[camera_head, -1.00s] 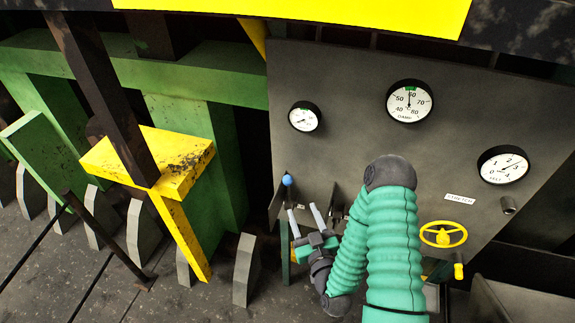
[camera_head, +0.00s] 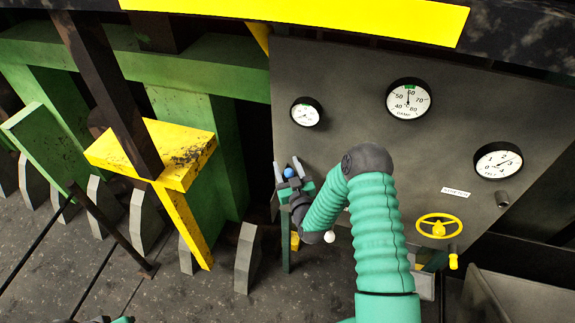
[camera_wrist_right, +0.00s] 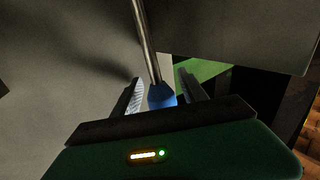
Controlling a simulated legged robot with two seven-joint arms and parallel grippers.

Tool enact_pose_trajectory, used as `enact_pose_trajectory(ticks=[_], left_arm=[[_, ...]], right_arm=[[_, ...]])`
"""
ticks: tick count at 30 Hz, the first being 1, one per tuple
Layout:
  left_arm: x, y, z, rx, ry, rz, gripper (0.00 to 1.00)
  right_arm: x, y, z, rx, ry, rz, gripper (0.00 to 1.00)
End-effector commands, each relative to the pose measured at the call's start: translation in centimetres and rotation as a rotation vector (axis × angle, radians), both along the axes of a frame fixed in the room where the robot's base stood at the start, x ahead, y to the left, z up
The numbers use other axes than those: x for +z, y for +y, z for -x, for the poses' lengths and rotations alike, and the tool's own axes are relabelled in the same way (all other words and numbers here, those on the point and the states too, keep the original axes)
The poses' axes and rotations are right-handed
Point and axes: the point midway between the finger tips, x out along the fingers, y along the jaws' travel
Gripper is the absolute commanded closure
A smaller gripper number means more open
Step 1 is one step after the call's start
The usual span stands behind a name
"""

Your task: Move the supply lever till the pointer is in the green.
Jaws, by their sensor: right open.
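A lever with a blue ball knob (camera_head: 289,173) stands at the lower left of the grey panel. My right gripper (camera_head: 287,167) is at this knob, fingers pointing up toward the panel. In the wrist view, the blue knob (camera_wrist_right: 162,97) and its thin metal rod lie between the two open fingers, with a gap visible beside the knob. At the bottom left edge, a sliver of my left gripper (camera_head: 103,320) shows, mostly cut off.
The DAMP gauge (camera_head: 408,99) has its pointer near 60, by a green mark. The FELT gauge (camera_head: 498,161) is at right. A yellow handwheel (camera_head: 438,227) and a white knob (camera_head: 329,238) are low on the panel. A yellow-topped post (camera_head: 190,150) stands left.

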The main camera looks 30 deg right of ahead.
Motion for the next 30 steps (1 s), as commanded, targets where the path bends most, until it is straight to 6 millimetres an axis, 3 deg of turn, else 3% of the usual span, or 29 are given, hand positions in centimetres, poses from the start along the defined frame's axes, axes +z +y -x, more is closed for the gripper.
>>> enact_pose_trajectory(ticks=[3,15,30], left_arm=[[-0.04,0.01,0.01,0.000,0.000,0.000,0.50],[-0.03,0.01,0.00,0.000,0.000,0.000,0.50],[-0.04,0.01,0.00,0.000,0.000,0.000,0.50]], right_arm=[[-0.10,-0.06,0.01,0.000,0.001,0.000,0.50],[-0.11,-0.16,0.14,0.000,0.001,-0.001,1.00],[-0.18,-0.21,0.25,-0.001,0.003,-0.002,1.00]])
